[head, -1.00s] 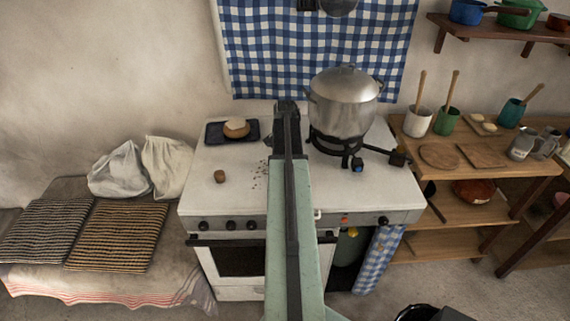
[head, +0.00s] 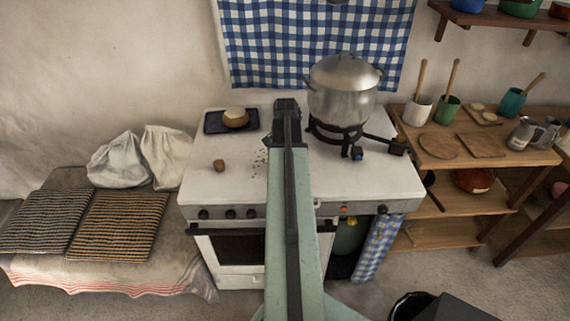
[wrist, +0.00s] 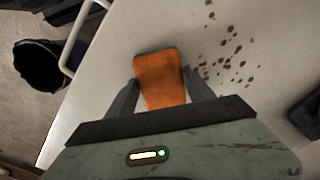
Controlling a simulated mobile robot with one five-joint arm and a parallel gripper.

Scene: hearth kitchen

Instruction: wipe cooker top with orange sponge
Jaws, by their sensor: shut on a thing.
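The orange sponge (wrist: 160,80) is between the two fingers of my gripper (wrist: 160,95) in the wrist view. My gripper is shut on it, over the white cooker top. In the head view my arm hides the sponge, and the cooker top (head: 230,185) shows on both sides of the arm. Dark brown spots (wrist: 228,60) lie on the cooker top beside the sponge, to its right in the wrist view. In the head view some of these spots show just left of my arm. I cannot tell whether the sponge touches the surface.
A large metal pot (head: 343,90) stands on a black burner (head: 340,132) at the back right. A dark tray (head: 213,123) holding a round pale-topped item (head: 236,117) sits at the back left. A small brown lump (head: 219,165) lies at the left. The front left is clear.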

